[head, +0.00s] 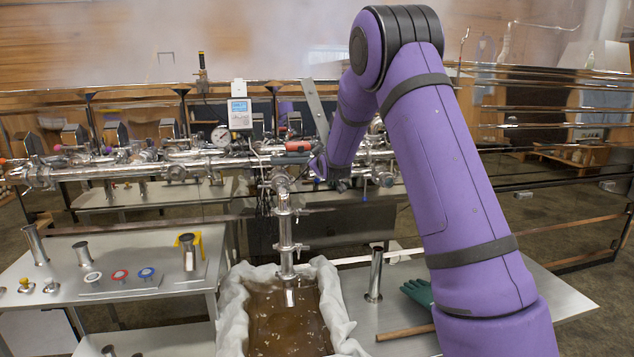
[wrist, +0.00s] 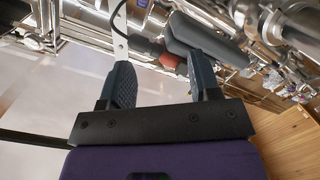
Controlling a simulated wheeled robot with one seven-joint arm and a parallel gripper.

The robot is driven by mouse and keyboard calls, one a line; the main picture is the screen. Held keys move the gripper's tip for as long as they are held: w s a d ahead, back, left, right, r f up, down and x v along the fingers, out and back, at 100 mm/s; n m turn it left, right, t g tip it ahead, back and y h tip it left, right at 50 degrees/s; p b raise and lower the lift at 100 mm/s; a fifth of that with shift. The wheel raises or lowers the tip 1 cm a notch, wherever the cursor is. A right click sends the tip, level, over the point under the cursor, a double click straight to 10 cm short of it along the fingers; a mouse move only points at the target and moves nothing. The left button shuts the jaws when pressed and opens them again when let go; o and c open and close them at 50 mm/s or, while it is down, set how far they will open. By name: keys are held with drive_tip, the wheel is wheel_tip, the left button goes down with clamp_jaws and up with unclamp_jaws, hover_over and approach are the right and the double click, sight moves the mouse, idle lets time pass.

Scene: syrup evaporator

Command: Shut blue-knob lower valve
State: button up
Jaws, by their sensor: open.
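My gripper (head: 330,172) is at the steel pipe manifold (head: 110,170), beside the vertical drop pipe, partly hidden by its own wrist. In the wrist view my gripper (wrist: 163,82) is open, with nothing held between its fingers. A dark grey lever grip (wrist: 205,38) lies beyond the right fingertip, and a red part (wrist: 170,61) shows beyond the gap. In the head view a red-orange handle (head: 298,146) sits just left of my gripper. A small dark bluish knob (head: 386,180) hangs under the pipe to the right; I cannot tell whether it is the blue-knob lower valve.
The drop pipe (head: 284,225) ends over a cloth-lined basin (head: 232,312) of brown liquid. A left table (head: 50,300) carries white, red and blue rings and metal cups. A right table (head: 550,300) holds a green glove (head: 418,292) and a wooden stick. Steam covers the top.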

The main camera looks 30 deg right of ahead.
drive_tip(key=w+d+f+n+t, duration=0.25)
drive_tip(key=w+f, duration=0.25)
drive_tip(key=f, duration=0.3)
drive_tip(key=n+t, duration=0.2)
approach(318, 182)
drive_tip(key=shift+h, duration=0.3)
drive_tip(key=x, duration=1.1)
drive_tip(key=shift+w, duration=0.2)
drive_tip(key=shift+a, duration=0.1)
clamp_jaws()
